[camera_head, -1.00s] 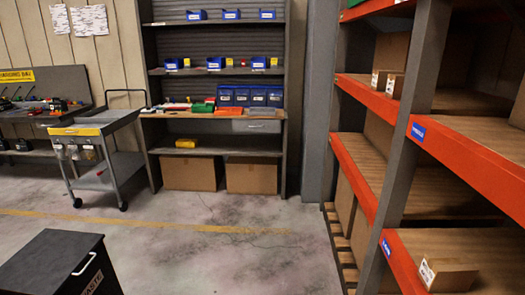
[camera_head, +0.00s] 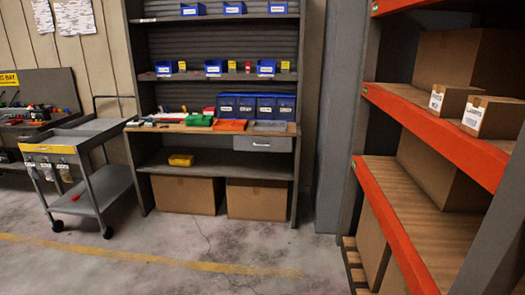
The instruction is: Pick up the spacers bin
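Small blue bins with white labels stand on the shelving unit ahead. Three are on the upper shelf, one of them the middle bin (camera_head: 234,8). Three more are on the shelf below, at left (camera_head: 164,68), middle (camera_head: 213,67) and right (camera_head: 266,67). A block of larger blue bins (camera_head: 255,106) stands on the wooden worktop. The labels are too small to read, so I cannot tell which bin is the spacers bin. Neither of my grippers is in view.
A grey cart (camera_head: 88,170) stands left of the shelving unit. A yellow container (camera_head: 181,160) sits on the lower shelf. An orange-beamed rack (camera_head: 432,115) with boxes stands close on the right. The floor (camera_head: 180,275) ahead is clear.

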